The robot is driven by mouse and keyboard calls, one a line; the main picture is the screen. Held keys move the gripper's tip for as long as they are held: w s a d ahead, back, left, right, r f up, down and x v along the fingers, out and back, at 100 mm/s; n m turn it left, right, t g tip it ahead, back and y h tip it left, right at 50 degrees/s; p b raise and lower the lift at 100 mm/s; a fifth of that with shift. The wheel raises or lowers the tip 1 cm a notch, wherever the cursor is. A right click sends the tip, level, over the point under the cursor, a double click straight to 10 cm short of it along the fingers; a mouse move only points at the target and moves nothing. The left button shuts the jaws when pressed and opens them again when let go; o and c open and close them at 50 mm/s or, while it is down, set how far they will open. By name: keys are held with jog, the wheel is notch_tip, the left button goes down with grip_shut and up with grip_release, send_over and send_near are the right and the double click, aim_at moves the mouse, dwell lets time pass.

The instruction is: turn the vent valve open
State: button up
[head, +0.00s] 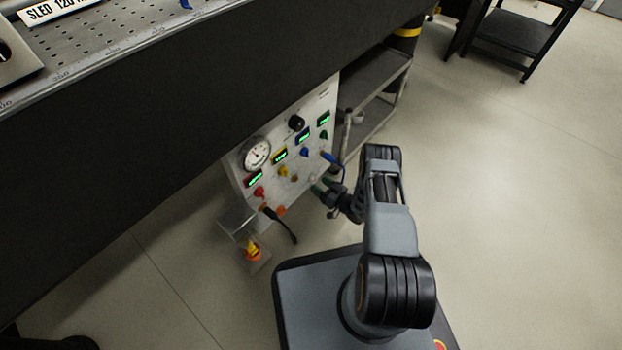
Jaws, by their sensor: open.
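A light-coloured control panel (274,190) stands under the dark bench edge. It carries a round dial gauge (255,153), a black knob (296,123), several lit green displays, and small red (259,192), yellow (283,171), blue (304,152) and green (324,134) knobs. A yellow and red fitting (252,250) sits low, below the panel. I cannot tell which of these is the vent valve; no label is readable. My gripper (317,188) is close to the panel's lower right part, small and partly hidden by my wrist. It is open, and I see nothing held in it.
A blue plug (332,158) and a black plug (269,211) with dark cables hang at the panel near my gripper. A grey metal shelf cart (372,92) stands just right of the panel. The perforated bench top (110,45) is above.

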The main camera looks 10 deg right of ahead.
aim_at(313, 180)
jog(key=shift+x, duration=1.3)
jog(key=shift+a, duration=0.1)
jog(key=shift+c, duration=0.3)
jog(key=shift+s, duration=0.1)
jog(key=c, duration=0.9)
jog(key=shift+o, duration=0.2)
